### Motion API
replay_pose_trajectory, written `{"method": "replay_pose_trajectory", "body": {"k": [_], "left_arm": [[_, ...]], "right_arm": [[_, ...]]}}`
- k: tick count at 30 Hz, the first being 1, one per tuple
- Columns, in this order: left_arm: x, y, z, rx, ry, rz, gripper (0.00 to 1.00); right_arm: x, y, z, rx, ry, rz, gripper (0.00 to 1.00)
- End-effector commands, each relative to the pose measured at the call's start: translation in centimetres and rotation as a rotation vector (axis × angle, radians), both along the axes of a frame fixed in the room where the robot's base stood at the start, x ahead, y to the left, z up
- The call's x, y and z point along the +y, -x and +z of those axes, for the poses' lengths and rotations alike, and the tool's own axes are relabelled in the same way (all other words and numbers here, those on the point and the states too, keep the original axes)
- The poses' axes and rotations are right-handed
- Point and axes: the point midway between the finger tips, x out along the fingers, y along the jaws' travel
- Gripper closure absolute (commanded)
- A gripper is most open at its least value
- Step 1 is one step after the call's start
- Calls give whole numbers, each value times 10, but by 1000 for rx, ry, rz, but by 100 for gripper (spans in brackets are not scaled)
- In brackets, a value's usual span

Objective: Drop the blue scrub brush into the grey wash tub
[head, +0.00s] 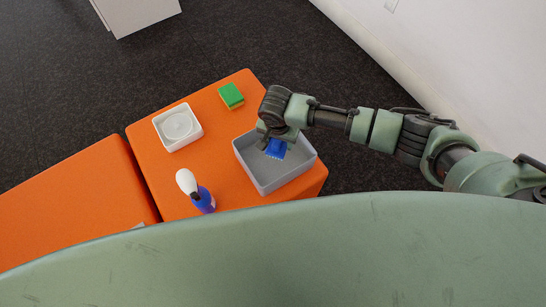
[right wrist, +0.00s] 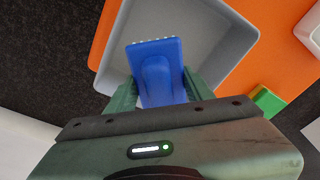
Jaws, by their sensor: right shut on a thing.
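The blue scrub brush (head: 276,149) is held by my right gripper (head: 266,140), over the inside of the grey wash tub (head: 296,178). In the right wrist view, the blue brush (right wrist: 158,70) sits between the two green fingers of my right gripper (right wrist: 160,92), which is shut on its handle. The grey tub (right wrist: 222,45) lies beyond and below it in that view. Whether the brush touches the tub's floor cannot be told. My left gripper is not in view.
A white wall (head: 440,60) rises at the right. Dark floor lies behind the bench.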

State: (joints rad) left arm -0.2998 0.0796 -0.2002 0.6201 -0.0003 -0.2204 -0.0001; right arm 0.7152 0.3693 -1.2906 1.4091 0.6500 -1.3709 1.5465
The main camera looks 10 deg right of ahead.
Motion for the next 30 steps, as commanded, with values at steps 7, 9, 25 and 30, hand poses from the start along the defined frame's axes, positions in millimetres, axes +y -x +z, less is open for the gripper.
{"method": "replay_pose_trajectory", "body": {"k": [7,9,25,30], "left_arm": [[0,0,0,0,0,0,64],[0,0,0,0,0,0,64],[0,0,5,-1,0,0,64],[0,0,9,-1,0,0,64]], "right_arm": [[0,0,1,-1,0,0,45],[0,0,1,0,0,0,26],[2,3,23,-1,-2,1,22],[4,6,53,-1,-2,2,22]]}}
